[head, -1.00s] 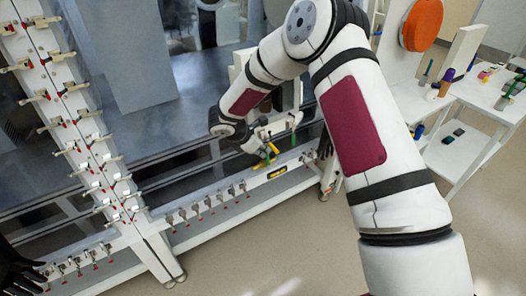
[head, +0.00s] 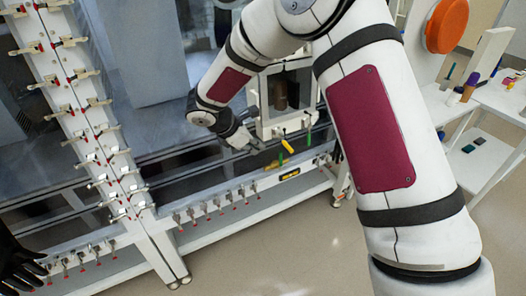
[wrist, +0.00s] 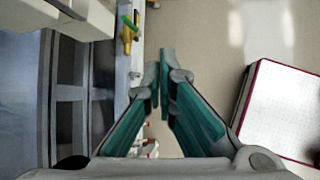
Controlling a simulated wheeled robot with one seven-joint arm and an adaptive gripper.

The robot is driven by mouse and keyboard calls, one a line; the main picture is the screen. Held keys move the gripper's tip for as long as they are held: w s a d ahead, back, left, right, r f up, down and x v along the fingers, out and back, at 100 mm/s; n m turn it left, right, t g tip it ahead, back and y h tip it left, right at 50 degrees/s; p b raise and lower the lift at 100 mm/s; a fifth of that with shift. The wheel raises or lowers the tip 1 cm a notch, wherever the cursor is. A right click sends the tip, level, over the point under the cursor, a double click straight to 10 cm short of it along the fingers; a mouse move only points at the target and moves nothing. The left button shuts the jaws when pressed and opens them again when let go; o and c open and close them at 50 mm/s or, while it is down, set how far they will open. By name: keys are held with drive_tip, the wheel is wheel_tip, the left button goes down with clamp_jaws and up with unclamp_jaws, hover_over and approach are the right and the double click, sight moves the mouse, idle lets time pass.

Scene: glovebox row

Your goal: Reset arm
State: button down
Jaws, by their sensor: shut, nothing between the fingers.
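My gripper (head: 254,145) is at the end of my arm, low in front of the glovebox row and just left of the yellow and green handles. In the wrist view my gripper (wrist: 159,75) shows its teal fingers, shut and with nothing held. My arm reaches over from the right of the head view, bends at the top and comes down to the gripper.
A white side table (head: 476,165) stands right. Floor is clear in front.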

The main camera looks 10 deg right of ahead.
drive_tip(key=shift+s+a+r, duration=0.15)
drive_tip(key=shift+a+r, duration=0.15)
drive_tip(key=shift+r, duration=0.05)
drive_tip(key=s+d+r+m+g+y, duration=0.1)
drive_tip(key=s+d+r+m, duration=0.4)
drive_tip(key=s+r, duration=0.35)
drive_tip(key=s+d+r+m, duration=0.5)
drive_tip(key=s+r, duration=0.2)
drive_tip(key=r, duration=0.3)
drive_tip(key=s+r+m+t+y, duration=0.1)
drive_tip(key=s+r+m+y, duration=0.1)
drive_tip(key=s+m, duration=0.3)
drive_tip(key=s+r+m+t+y, duration=0.1)
drive_tip(key=s+m, duration=0.5)
drive_tip(key=s, duration=0.7)
drive_tip(key=shift+r+t+y, duration=0.3)
drive_tip(key=shift+r+y, duration=0.25)
drive_tip(key=shift+y, duration=0.65)
